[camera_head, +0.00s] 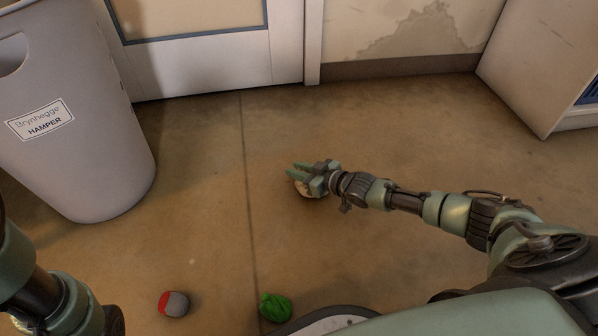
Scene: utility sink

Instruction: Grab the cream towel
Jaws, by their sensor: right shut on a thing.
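The cream towel (304,189) is a small pale bundle on or just above the brown floor, in the middle of the head view. My right gripper (299,172) reaches in from the right and is shut on it. The fingers and palm hide much of the towel. I cannot tell whether it still touches the floor. My left arm shows at the lower left edge, but its gripper is out of view.
A grey hamper (85,150) with a label stands at the left. A red and grey bundle (174,304) and a green bundle (275,307) lie on the floor near my base. A white cabinet (535,65) stands at the upper right. The floor around the right gripper is clear.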

